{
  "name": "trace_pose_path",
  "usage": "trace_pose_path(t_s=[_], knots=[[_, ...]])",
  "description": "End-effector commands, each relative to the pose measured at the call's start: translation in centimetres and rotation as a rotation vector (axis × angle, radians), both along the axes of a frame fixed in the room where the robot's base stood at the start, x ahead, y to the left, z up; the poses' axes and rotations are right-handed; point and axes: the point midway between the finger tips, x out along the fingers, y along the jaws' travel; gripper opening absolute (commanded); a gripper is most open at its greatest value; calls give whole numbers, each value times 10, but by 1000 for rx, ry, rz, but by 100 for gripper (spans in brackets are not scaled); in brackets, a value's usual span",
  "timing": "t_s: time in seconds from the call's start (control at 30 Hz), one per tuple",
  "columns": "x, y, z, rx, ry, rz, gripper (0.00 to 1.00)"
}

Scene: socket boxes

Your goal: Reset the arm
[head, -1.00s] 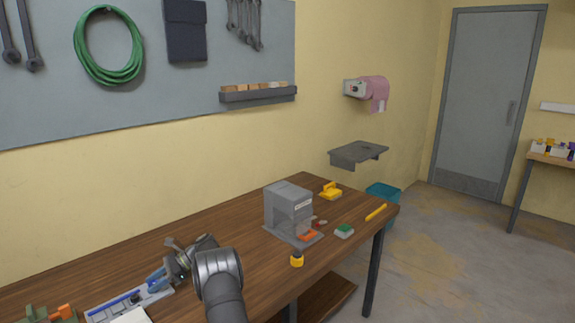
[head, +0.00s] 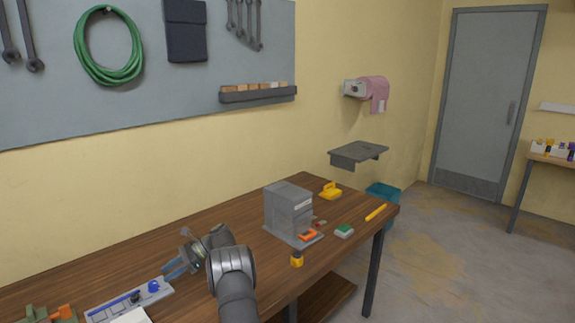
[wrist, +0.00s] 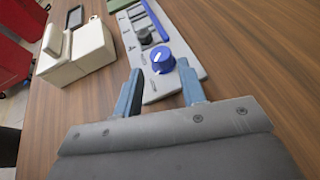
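My gripper (head: 176,268) is above the wooden workbench in the head view, left of the grey machine. In the wrist view, its two blue fingers (wrist: 166,95) are spread apart with nothing between them. A light grey panel (wrist: 178,55) with a blue knob (wrist: 162,60) lies on the bench beyond the fingertips. The panel also shows in the head view (head: 121,306), with its blue knob (head: 153,286) at the right end. My gripper is apart from the knob.
A grey machine (head: 288,208) stands on the bench (head: 120,265). A yellow-topped piece (head: 296,260), a green-topped block (head: 344,231) and a yellow stick (head: 376,212) lie near the right edge. A cream box (wrist: 82,52) is left of the panel in the wrist view. Bare bench lies behind my arm.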

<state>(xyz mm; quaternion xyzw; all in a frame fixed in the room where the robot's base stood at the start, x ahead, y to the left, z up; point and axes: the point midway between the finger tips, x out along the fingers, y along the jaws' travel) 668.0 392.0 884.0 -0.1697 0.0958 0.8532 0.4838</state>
Motion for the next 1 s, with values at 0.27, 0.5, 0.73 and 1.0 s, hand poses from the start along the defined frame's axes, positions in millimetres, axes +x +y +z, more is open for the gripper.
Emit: trace_pose_path(t_s=[0.27,0.5,0.73,1.0], knots=[[27,-45,22,1,-2,-1,37],[45,-74,36,1,-2,0,37],[40,-66,34,0,2,4,37],[16,-28,15,-1,1,3,37]])
